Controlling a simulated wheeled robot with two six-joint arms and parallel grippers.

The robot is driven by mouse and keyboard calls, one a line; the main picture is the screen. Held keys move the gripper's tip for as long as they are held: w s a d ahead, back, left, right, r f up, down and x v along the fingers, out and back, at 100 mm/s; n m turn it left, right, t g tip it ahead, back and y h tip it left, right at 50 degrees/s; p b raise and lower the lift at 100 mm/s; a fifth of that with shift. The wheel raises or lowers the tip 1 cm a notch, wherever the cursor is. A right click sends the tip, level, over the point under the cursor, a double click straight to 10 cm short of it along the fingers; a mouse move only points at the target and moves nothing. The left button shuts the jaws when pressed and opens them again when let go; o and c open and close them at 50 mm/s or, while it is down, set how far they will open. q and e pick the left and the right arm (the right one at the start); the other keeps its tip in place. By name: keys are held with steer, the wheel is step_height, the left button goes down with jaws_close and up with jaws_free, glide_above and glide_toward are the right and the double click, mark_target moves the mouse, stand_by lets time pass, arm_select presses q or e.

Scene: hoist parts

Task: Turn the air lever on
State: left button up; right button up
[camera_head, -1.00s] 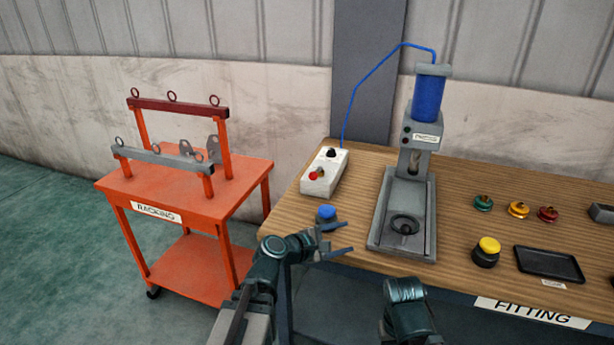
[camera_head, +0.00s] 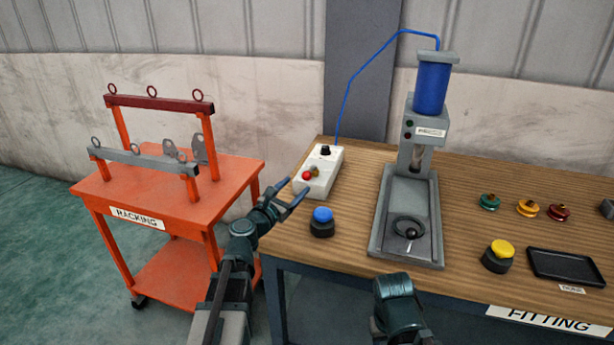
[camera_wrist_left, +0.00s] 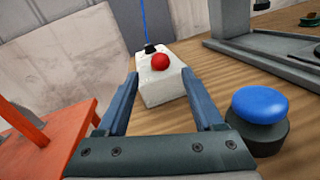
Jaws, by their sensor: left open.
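A white valve box (camera_head: 324,172) stands at the left end of the wooden bench. A red ball knob (camera_head: 308,175), which looks like the air lever's end, is on its near part; a small dark knob (camera_head: 325,150) sits behind it. My left gripper (camera_head: 293,190) is open and empty, just left of and nearer than the box. In the left wrist view the red knob (camera_wrist_left: 160,61) shows ahead, between and beyond the fingers (camera_wrist_left: 159,76), apart from them. The lever's arm is mostly hidden behind the ball there. My right gripper's jaws are out of sight; only its arm shows.
A blue button (camera_head: 322,222) on a black base stands just right of my left gripper. The press (camera_head: 412,215) with a blue cylinder is further right, joined to the box by a blue hose (camera_head: 362,68). An orange cart (camera_head: 190,195) stands left.

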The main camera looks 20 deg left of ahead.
mark_target(304, 178)
arm_select(q)
steer(key=x, duration=0.7)
steer(key=shift+w+d, duration=0.15)
steer(key=shift+w, duration=0.25)
jaws_close()
stand_by(1.0)
